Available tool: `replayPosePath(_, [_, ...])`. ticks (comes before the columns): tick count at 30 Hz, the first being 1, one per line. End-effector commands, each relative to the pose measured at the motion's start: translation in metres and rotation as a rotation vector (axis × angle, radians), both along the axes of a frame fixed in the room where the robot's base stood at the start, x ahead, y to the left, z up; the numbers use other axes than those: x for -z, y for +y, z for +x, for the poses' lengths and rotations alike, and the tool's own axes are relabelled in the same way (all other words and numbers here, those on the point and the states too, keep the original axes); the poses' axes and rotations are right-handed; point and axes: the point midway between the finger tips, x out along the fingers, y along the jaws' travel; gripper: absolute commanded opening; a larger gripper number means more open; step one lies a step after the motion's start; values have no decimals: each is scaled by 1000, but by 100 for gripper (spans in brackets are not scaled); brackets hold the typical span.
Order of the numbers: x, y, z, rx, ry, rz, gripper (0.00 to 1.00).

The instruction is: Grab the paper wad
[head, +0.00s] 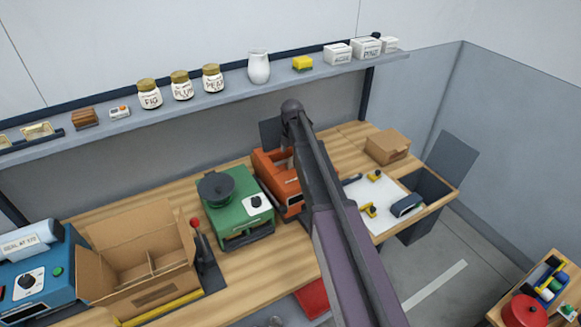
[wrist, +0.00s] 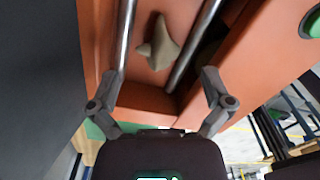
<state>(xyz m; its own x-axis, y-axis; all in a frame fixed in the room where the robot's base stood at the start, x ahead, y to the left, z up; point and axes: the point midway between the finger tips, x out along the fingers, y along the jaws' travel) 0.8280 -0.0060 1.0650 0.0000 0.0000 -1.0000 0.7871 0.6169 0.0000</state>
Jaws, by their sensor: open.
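The paper wad (wrist: 158,44) is a crumpled grey-beige lump in the wrist view. It lies in the orange machine (wrist: 240,85), between two shiny metal rods (wrist: 124,45). My gripper (wrist: 160,75) is open, its two fingers spread wide with nothing between them. The wad is beyond the fingertips, near the middle of the gap. In the head view my arm crosses in front of the orange machine (head: 272,172), and the wad and my gripper are not visible there.
The green machine (head: 236,215) stands left of the orange one. An open divided carton (head: 140,215), blue sealer (head: 45,265) and red-knobbed lever (head: 200,245) are further left. A white board (head: 375,200) and closed box (head: 388,146) are right. A shelf (head: 225,95) runs above.

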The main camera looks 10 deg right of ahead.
Motion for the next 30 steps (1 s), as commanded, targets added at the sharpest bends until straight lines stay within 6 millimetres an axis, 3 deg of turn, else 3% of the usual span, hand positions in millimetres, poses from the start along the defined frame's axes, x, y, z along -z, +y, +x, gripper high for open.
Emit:
replayPosePath(12, [34, -2, 0, 1, 0, 0, 100])
replayPosePath(30, [37, -2, 0, 2, 0, 0, 100])
